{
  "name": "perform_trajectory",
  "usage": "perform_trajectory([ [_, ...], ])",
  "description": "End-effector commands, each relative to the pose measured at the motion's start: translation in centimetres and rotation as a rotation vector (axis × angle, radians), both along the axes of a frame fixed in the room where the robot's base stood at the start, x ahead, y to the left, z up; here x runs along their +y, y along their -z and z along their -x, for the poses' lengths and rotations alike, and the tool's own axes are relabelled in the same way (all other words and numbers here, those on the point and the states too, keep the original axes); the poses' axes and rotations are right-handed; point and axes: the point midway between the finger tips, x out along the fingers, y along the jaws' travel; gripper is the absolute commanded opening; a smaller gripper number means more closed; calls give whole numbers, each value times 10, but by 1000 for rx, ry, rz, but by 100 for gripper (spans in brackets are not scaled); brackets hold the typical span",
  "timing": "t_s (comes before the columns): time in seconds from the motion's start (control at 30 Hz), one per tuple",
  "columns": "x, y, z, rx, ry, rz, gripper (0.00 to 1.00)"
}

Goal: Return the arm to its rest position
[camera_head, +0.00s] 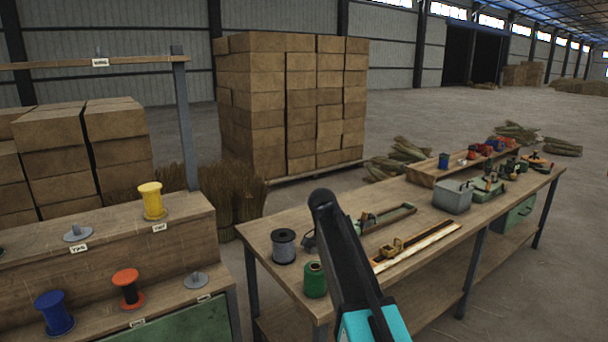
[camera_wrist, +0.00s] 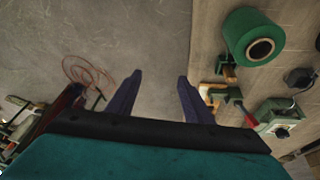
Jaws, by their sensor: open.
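My arm (camera_head: 347,255) rises from the bottom of the head view, a dark link with a teal part at its base, in front of the workbench (camera_head: 275,224). In the wrist view my gripper (camera_wrist: 158,85) is open, with its two dark fingers apart and nothing between them. Bare grey floor lies behind the fingertips. My gripper cannot be made out clearly in the head view.
Grey (camera_head: 284,246) and green (camera_head: 315,280) spools stand on the workbench. A left shelf holds yellow (camera_head: 152,201), orange (camera_head: 127,288) and blue (camera_head: 54,313) spools. The wrist view shows a green roll (camera_wrist: 253,38) at right. Stacked boxes (camera_head: 290,100) stand behind.

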Motion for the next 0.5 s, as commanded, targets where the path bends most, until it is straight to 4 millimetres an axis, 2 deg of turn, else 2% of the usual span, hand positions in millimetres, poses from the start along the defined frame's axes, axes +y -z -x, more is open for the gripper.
perform_trajectory([
  [0.27, -19, 76, 21, 107, 23, 12, 46],
  [0.5, -34, 147, 50, 204, 38, 11, 46],
])
